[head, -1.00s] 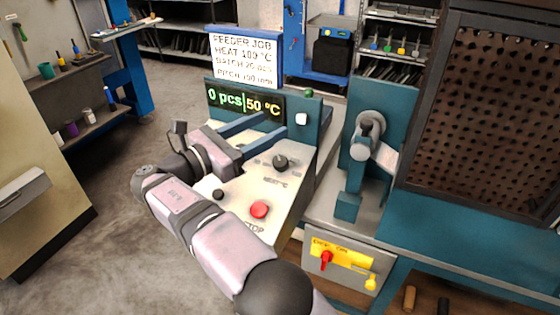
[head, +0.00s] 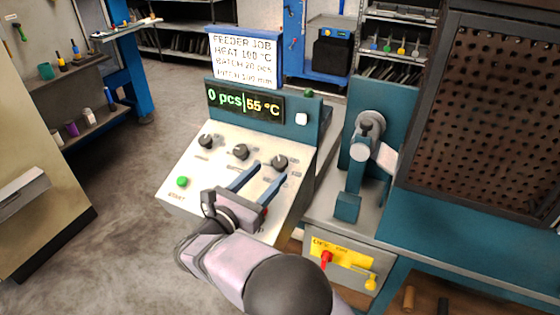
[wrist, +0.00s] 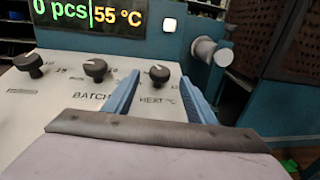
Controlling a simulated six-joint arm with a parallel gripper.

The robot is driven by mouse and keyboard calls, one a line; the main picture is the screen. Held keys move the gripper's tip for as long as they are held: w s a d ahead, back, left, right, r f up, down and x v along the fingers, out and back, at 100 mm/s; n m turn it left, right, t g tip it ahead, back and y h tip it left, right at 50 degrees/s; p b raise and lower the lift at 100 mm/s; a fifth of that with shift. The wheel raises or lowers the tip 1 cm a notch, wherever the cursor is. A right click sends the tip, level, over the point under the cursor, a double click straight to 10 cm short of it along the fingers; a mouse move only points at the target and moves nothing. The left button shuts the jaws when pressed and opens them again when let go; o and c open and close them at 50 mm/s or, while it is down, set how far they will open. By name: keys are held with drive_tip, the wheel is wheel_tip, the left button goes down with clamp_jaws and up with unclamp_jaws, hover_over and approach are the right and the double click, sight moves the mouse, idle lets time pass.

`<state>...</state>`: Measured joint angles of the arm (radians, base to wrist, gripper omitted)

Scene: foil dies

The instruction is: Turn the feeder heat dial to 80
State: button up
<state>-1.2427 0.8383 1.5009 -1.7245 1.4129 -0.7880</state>
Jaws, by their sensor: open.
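The heat dial (head: 280,162) is a black knob with a light pointer mark, at the right of the row on the sloping feeder panel (head: 222,172). It also shows in the wrist view (wrist: 160,74), above the word HEAT. The display (head: 245,103) reads 0 pcs and 55 °C. My gripper (head: 271,170) is open and empty, just in front of the heat dial. In the wrist view its two blue fingers stand left and right of the dial, with gaps on both sides. My gripper hides part of the lower panel.
A batch dial (head: 240,152) and another dial (head: 206,141) sit to the left. A green start button (head: 182,181) is lower left. A sign (head: 243,58) above reads HEAT 100 °C. A teal post with a grey roller (head: 368,125) stands close on the right.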

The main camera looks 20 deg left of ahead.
sight(279, 162)
drive_tip(key=shift+w+d+p, duration=0.2)
drive_tip(key=shift+w+p, duration=0.15)
drive_tip(key=shift+w, duration=1.45)
drive_tip(key=shift+w+d+p, duration=0.2)
drive_tip(key=shift+w+p, duration=0.15)
drive_tip(key=shift+w, duration=1.45)
drive_tip(key=c, duration=1)
drive_tip(key=shift+c, duration=0.2)
drive_tip(key=shift+m+h+b, duration=0.5)
drive_tip(key=shift+m+h, duration=0.5)
drive_tip(key=shift+h, duration=0.1)
drive_tip(key=o, duration=1)
drive_tip(key=shift+o, duration=0.2)
